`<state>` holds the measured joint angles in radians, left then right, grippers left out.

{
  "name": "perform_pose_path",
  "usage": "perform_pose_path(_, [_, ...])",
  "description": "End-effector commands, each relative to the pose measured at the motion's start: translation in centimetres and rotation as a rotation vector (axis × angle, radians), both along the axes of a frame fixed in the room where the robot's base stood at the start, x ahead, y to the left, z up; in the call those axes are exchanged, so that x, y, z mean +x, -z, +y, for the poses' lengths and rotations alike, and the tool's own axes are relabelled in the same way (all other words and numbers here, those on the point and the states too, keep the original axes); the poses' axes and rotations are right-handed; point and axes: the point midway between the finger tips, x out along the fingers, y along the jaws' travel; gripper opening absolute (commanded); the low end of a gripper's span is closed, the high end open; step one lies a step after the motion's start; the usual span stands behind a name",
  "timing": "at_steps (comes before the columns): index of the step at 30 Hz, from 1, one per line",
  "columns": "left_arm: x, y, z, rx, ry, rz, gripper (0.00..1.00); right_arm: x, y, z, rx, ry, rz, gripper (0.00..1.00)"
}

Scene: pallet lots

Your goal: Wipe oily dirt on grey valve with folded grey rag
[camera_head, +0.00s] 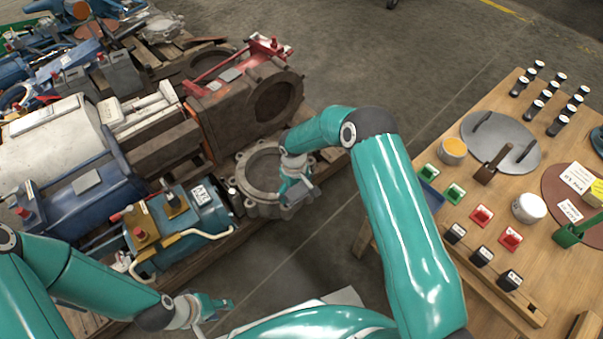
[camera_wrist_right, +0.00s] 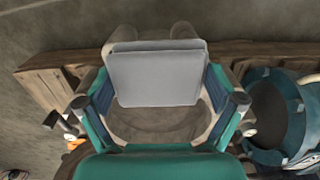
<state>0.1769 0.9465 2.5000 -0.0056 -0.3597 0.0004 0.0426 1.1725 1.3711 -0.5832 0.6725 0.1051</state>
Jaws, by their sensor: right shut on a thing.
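The grey valve (camera_head: 247,186) is a round, open-centred casting with lugs, lying at the right edge of the pallet in the head view. It also shows in the right wrist view (camera_wrist_right: 128,122), partly hidden by the rag and my gripper. My right gripper (camera_head: 298,190) is over the valve's right side, shut on the folded grey rag (camera_wrist_right: 157,75). The rag is a flat, light grey rectangle between the fingers. I cannot tell whether it touches the valve, and no oily dirt is clearly visible. My left gripper (camera_head: 218,304) is empty at bottom centre-left; its jaw opening is unclear.
A rusty brown housing (camera_head: 225,110) with a red bracket stands behind the valve. A teal pump (camera_head: 190,225) sits left of it. A wooden table (camera_head: 470,95) at the right carries discs, caps and small coloured holders. Bare floor (camera_head: 370,75) lies between.

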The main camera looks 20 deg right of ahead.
Motion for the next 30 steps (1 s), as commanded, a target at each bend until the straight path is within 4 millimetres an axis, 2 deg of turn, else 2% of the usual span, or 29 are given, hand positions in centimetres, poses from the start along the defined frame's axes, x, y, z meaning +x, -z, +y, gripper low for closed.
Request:
perform_pose_path(1, [0.1, -0.6, 0.0, 0.0, 0.0, -0.002, 0.4, 0.2, -1.3, 0.2, 0.0, -0.003, -0.004, 0.65])
perform_pose_path(18, [0.1, -3.3, 0.0, 0.0, 0.0, -0.001, 0.4, 0.4, -6.3, 0.7, 0.0, -0.013, -0.004, 0.65])
perform_pose_path(30, [0.1, -3.6, 0.0, 0.0, 0.0, -0.001, 0.4, 0.3, -7.0, 0.8, 0.0, -0.014, -0.003, 0.65])
